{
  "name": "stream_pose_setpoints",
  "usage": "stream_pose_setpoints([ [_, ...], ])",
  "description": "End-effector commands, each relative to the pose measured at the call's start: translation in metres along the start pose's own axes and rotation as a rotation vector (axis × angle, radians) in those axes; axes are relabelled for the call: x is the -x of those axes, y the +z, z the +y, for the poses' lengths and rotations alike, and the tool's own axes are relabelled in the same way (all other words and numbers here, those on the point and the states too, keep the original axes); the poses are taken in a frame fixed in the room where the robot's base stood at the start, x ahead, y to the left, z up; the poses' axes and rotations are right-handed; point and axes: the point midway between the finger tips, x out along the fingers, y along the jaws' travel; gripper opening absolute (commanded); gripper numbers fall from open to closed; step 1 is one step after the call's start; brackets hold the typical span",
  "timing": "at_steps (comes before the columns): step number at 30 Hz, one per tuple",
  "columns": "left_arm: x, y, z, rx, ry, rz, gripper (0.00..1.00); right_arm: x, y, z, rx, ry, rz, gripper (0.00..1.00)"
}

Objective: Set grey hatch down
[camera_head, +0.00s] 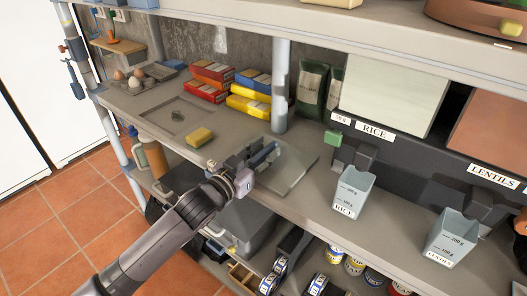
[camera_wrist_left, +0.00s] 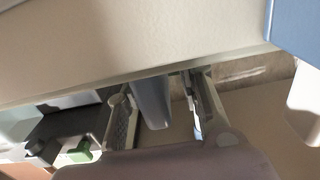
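The grey hatch (camera_head: 291,172) is a flat square panel at the middle of the shelf, between the post and the front edge. It looks flat on the shelf top, though I cannot tell if its whole underside touches. My left gripper (camera_head: 262,160) is just over its left part and hides some of it. In the left wrist view the two fingers (camera_wrist_left: 160,112) stand apart, with a blue-grey piece between them and a gap beside it. I cannot tell if that piece is the hatch's handle. My right gripper is not in view.
A square recess (camera_head: 178,115) lies to the left, with a yellow sponge (camera_head: 199,137) near it. Boxes (camera_head: 250,95) and a post (camera_head: 281,85) stand behind. The rice cup (camera_head: 352,190) stands to the right. Bare shelf shows between the hatch and the cup.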

Motion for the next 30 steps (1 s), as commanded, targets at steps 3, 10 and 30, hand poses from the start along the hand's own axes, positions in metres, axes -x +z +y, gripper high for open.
stream_pose_setpoints([
  [3, 0.000, -0.003, 0.000, -0.001, 0.000, 0.001, 0.34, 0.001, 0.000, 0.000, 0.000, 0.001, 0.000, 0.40],
  [10, 0.034, -0.001, 0.000, 0.000, 0.000, -0.002, 0.34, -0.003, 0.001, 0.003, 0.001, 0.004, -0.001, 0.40],
  [30, 0.120, -0.003, 0.000, 0.000, 0.000, 0.000, 0.34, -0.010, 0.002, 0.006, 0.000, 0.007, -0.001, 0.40],
])
